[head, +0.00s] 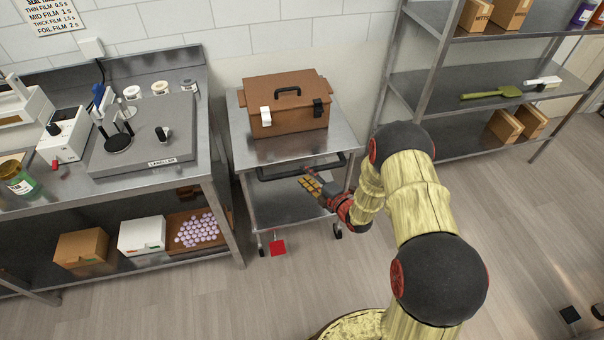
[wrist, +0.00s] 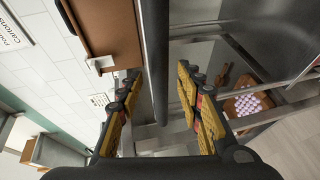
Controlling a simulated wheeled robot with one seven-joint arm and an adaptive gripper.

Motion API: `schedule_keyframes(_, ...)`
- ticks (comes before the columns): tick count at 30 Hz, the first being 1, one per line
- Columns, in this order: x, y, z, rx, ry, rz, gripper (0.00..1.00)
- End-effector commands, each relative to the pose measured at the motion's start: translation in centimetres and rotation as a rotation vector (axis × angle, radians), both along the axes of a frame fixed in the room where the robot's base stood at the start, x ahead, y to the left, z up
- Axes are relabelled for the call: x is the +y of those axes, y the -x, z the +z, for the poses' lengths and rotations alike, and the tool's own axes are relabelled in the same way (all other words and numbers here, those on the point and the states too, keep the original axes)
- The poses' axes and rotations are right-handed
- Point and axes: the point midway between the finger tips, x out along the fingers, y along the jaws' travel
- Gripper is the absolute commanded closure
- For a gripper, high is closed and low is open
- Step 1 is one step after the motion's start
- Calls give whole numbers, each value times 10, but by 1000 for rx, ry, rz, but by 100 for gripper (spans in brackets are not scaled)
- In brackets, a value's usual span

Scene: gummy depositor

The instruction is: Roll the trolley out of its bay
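The steel trolley (head: 243,150) stands between the bench and the shelving, with a brown lidded case (head: 288,115) on its top deck. A dark push handle (head: 272,173) runs along its near side; in the wrist view the handle (wrist: 155,50) is a black bar. My gripper (head: 309,180) is at the handle, right of its middle. In the wrist view my gripper (wrist: 158,76) is open, its yellow-padded fingers on either side of the bar's line. Whether the bar lies between the pads is unclear. A red pedal (head: 277,247) sits low at the trolley's near left wheel.
A steel bench (head: 222,215) with a sealing device stands close on the trolley's left, boxes on its lower shelf. Steel shelving (head: 405,95) stands to the right. The wooden floor (head: 190,305) in front of the trolley is clear apart from my arm and base.

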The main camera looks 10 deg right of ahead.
Motion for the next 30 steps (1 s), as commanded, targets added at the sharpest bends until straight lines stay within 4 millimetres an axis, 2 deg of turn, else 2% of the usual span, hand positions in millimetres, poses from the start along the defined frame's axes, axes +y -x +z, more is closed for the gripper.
schedule_keyframes(6,10,-23,-5,0,0,0,64)
schedule_keyframes(17,12,-28,-6,2,-1,-1,64)
schedule_keyframes(30,12,-28,-6,2,-1,-1,88)
